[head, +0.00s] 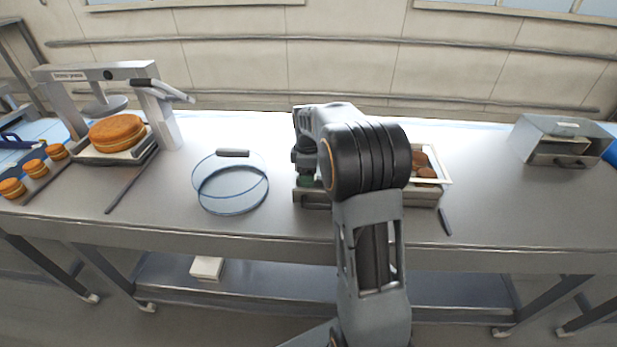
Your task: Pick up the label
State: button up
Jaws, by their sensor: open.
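I cannot pick out the label for certain. A small pale flat piece (566,125) lies on top of the grey box at the far right of the table and may be the label. My gripper (305,176) points down over the left part of the tray in the middle of the table, far to the left of that piece. It is small and dark here, and my own arm hides part of the area around it. I see nothing held in it.
The tray (428,195) holds brown rounds, partly behind my arm. A clear round lid or dish (232,190) lies left of it. A press (165,120) with a large orange round (117,131) stands at the left. The grey box (541,140) has a drawer. Table between tray and box is mostly clear.

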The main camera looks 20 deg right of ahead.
jog(key=shift+c, duration=0.4)
jog(key=c, duration=0.7)
jog(key=shift+o, duration=0.2)
jog(key=shift+r, duration=0.1)
